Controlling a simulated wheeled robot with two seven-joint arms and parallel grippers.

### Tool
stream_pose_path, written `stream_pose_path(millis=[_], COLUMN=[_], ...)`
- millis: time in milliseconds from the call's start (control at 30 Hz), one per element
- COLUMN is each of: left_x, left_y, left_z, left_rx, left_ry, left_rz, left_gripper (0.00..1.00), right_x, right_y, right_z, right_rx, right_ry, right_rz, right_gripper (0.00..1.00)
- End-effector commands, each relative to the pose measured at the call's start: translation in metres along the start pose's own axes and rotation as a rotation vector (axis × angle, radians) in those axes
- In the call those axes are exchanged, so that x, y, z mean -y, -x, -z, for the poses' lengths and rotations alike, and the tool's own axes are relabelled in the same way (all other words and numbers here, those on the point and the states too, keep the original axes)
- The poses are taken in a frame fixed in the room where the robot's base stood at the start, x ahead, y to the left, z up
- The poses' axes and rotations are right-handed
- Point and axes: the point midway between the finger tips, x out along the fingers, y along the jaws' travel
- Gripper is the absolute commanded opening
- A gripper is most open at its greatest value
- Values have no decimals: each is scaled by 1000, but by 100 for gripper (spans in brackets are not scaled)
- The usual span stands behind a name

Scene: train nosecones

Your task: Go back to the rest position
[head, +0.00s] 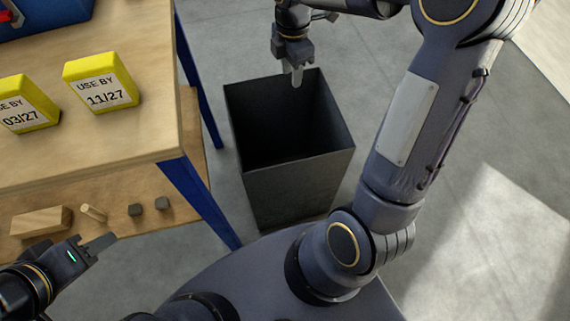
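My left gripper (98,244) is at the lower left, in front of the table's lower shelf. Its fingers overlap from this angle, so its opening does not show; I see nothing held. My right gripper (297,77) points down at the far rim of the dark bin (290,190), with its fingers seen as one narrow shape. I see nothing between them. The bin stands on the floor right of the table, and its inside looks dark and empty. Two yellow boxes stand on the table: one labelled USE BY 03/27 (25,104), the other USE BY 11/27 (101,82).
The wooden table (130,140) has blue legs (200,198). A blue container (45,15) sits at the upper left. The floor (490,190) at right is clear.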

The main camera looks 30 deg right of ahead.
Motion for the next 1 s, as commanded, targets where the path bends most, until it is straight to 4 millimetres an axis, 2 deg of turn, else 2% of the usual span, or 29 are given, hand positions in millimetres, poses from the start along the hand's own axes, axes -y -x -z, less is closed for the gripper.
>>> stream_pose_path(millis=[133,667,767,833,1000], left_x=[-2,-1,-1,-1,-1], left_y=[3,3,3,3,3], left_z=[2,2,2,2,1], left_rx=[0,0,0,0,0], left_ry=[0,0,0,0,0], left_rz=[0,0,0,0,0], left_gripper=[36,36,36,36,36], right_x=[0,2,13,30,92], right_y=[11,13,22,32,56], right_z=[0,0,1,2,15], right_rx=[0,-2,-21,-50,-184], right_ry=[0,-11,-88,-200,-614], right_rz=[-1,-3,-26,-54,-129], right_gripper=[35,35,35,35,35])
